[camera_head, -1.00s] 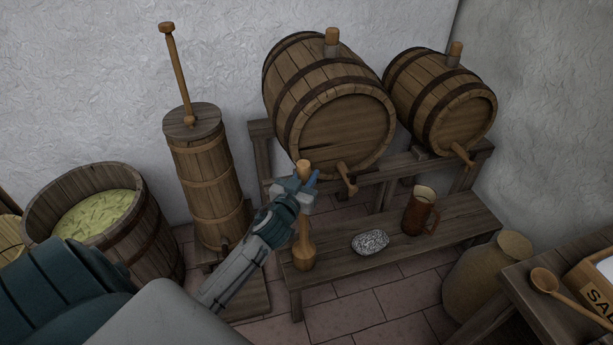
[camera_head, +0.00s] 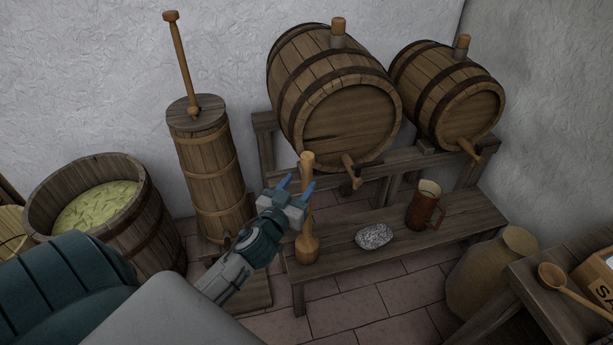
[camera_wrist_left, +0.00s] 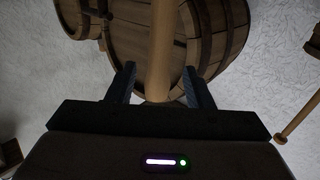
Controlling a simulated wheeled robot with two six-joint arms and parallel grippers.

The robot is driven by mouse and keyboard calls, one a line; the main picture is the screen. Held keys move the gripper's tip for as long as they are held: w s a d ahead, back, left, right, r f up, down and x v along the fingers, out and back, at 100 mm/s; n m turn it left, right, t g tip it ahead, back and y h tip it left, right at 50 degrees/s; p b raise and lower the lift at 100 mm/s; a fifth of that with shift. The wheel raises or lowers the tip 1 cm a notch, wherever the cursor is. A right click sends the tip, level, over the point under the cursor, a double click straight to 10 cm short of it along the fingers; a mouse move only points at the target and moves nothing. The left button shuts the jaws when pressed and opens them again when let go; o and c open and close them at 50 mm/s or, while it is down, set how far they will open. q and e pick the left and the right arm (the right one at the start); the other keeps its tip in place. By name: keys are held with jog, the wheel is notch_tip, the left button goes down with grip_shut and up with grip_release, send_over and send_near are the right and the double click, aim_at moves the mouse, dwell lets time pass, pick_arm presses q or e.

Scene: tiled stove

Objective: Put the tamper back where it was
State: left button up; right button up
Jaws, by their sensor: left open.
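The wooden tamper (camera_head: 307,243) stands upright on the left end of the low bench (camera_head: 340,252), its wide end down and its knobbed handle up. My left gripper (camera_head: 298,186) is open and just left of the tamper's handle in the head view. In the left wrist view the handle (camera_wrist_left: 162,50) stands between or just beyond the two open fingers (camera_wrist_left: 160,85), with a gap on each side. My right gripper is not in view.
A grey stone (camera_head: 374,236) and a brown mug (camera_head: 425,205) are on the bench. Two barrels with taps (camera_head: 345,110) (camera_head: 450,95) lie on a rack behind. A churn (camera_head: 210,170) and a cabbage tub (camera_head: 110,225) stand left. A sack-coloured jar (camera_head: 490,268) stands right.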

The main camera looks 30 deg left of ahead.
pick_arm(q)
jog(key=s+d+f+m+g+h, duration=0.1)
jog(key=s+d+f+g, duration=0.2)
jog(key=s, duration=0.5)
jog(key=s+d+f+m+g, duration=0.1)
jog(key=s+d+f+g, duration=0.2)
jog(key=s+f+g, duration=0.2)
jog(key=s+d+f+g+h, duration=0.1)
jog(key=s+d+f+g, duration=0.2)
jog(key=s, duration=0.8)
notch_tip(320, 180, down, 2)
jog(key=shift+s+f+m+g+h+b, duration=0.1)
jog(key=shift+s+m+g+h+b, duration=0.25)
jog(key=shift+g, duration=0.65)
jog(key=shift+w, duration=0.1)
